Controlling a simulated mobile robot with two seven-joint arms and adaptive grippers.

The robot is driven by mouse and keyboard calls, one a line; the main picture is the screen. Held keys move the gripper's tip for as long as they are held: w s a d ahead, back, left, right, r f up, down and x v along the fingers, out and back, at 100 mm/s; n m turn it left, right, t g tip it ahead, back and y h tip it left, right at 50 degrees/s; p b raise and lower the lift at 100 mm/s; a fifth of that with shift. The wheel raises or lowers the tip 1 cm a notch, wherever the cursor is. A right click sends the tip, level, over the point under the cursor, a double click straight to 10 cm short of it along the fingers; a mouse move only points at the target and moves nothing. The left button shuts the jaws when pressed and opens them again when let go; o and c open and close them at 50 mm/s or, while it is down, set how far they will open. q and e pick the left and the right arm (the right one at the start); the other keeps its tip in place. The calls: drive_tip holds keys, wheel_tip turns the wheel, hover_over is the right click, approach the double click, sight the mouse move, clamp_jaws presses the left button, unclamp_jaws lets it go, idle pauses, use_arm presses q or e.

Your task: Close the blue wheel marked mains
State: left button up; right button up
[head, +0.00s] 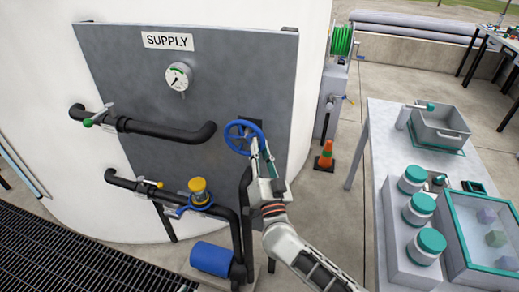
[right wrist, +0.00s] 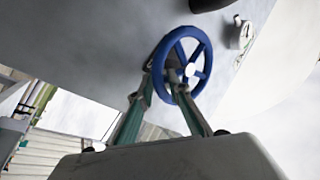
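The blue wheel (head: 243,137) stands on the front of the grey supply panel, at its lower right. It fills the upper middle of the right wrist view (right wrist: 202,75), with spokes and a pale hub. I cannot read a mains mark on it. My right gripper (head: 258,148) is at the wheel's right side in the head view. In the right wrist view its two green-grey fingers (right wrist: 162,82) reach the near left rim, one outside the rim and one inside it. A gap shows between them; whether either touches the rim is unclear. My left gripper is out of view.
An orange cone (head: 325,157) stands behind right. A table (head: 378,140) with jars and bins is at right.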

drive_tip(key=v, duration=1.2)
drive_tip(key=shift+o, duration=0.2)
drive_tip(key=shift+d, duration=0.1)
